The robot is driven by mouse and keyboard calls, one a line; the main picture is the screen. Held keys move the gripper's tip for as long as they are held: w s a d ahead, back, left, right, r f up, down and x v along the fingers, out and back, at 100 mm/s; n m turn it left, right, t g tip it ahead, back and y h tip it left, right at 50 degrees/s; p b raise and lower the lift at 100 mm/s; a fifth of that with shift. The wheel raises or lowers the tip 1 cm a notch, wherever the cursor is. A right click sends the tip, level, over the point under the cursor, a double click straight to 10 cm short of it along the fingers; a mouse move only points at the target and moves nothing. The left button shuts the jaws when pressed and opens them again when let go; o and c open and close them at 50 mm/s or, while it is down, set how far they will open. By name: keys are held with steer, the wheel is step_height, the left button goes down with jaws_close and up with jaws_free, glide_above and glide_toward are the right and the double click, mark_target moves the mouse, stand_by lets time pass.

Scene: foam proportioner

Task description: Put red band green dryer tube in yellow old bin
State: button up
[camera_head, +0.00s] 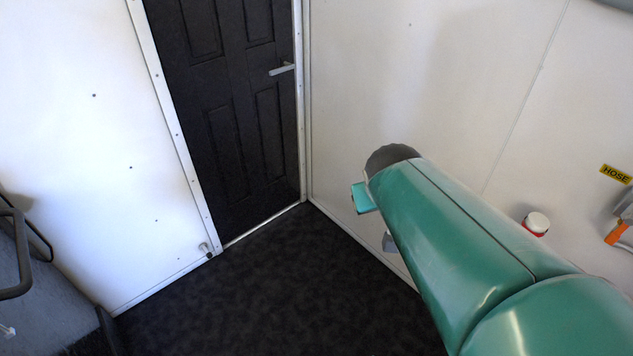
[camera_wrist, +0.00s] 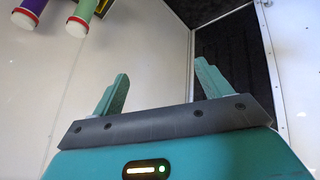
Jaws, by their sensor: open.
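The green dryer tube with a red band (camera_wrist: 86,10) is at the top left of the wrist view, with its white end cap toward me and its far end cut off by the frame. In the head view, a white cap with red below it (camera_head: 536,224) shows beside my arm; it may be the same tube, mostly hidden. My gripper (camera_wrist: 160,72) is open, with its two teal fingers spread and nothing between them. It is apart from the tube, which is to its left in the wrist view. No yellow bin shows in either view.
A purple tube with a white cap (camera_wrist: 29,12) is beside the green one. White walls and a black door (camera_head: 235,100) surround a clear dark floor (camera_head: 270,290). A yellow HOSE label (camera_head: 616,174) and an orange-and-grey item (camera_head: 618,230) are on the right wall.

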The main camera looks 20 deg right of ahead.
steer(key=s+a+r+n+y, duration=0.1)
steer(key=s+a+r+y, duration=0.2)
steer(key=s+a, duration=0.5)
steer(key=a, duration=0.3)
steer(key=shift+a+y, duration=0.15)
steer(key=shift+y, duration=0.15)
